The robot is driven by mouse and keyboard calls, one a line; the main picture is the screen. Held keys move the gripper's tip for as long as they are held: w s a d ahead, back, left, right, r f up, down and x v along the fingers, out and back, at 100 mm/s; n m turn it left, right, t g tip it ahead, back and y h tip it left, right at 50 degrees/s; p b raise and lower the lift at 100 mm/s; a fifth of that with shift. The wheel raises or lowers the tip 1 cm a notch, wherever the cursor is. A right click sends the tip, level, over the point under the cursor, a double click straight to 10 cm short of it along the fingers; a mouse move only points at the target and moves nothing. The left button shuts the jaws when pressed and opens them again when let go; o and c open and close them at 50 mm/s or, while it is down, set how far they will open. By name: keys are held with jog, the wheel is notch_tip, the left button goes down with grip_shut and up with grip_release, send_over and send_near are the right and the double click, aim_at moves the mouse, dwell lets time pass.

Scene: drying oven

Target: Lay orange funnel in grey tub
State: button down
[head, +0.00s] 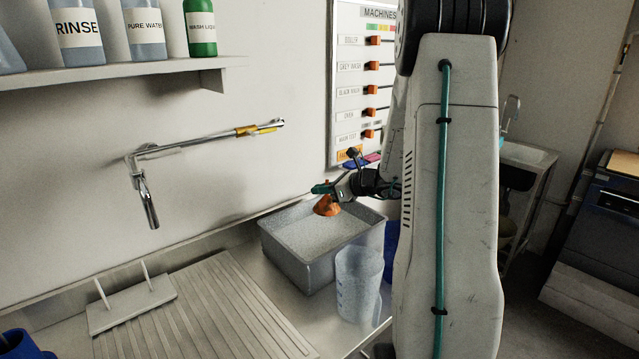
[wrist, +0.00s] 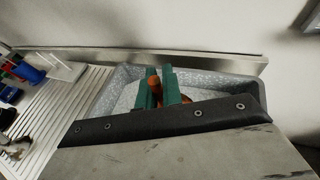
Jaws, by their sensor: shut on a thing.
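The orange funnel (head: 327,206) is in my gripper (head: 326,188), at the far side of the grey tub (head: 305,266). My gripper is shut on the funnel's upper part, and the wide end points down. In the wrist view, the green fingers of my gripper (wrist: 164,88) are on either side of the orange funnel (wrist: 154,83), over the grey tub (wrist: 119,77). My gripper body hides part of the funnel and the tub's near side there. I cannot tell whether the funnel touches the tub floor. The tub's visible inside is otherwise empty.
A clear beaker (head: 359,283) stands close in front of the tub. A ribbed drainboard (head: 215,310) with a pronged rack (head: 131,302) lies to the left. A wall tap (head: 150,205) hangs left of the tub. A blue container (head: 391,247) stands right of the tub.

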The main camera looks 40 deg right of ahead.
jog(key=shift+f, duration=2.15)
jog(key=c, duration=1.5)
grip_release()
send_near(319, 202)
jog(key=shift+w+d+f, duration=0.15)
jog(key=shift+w+f, duration=0.4)
jog(key=shift+w, duration=0.35)
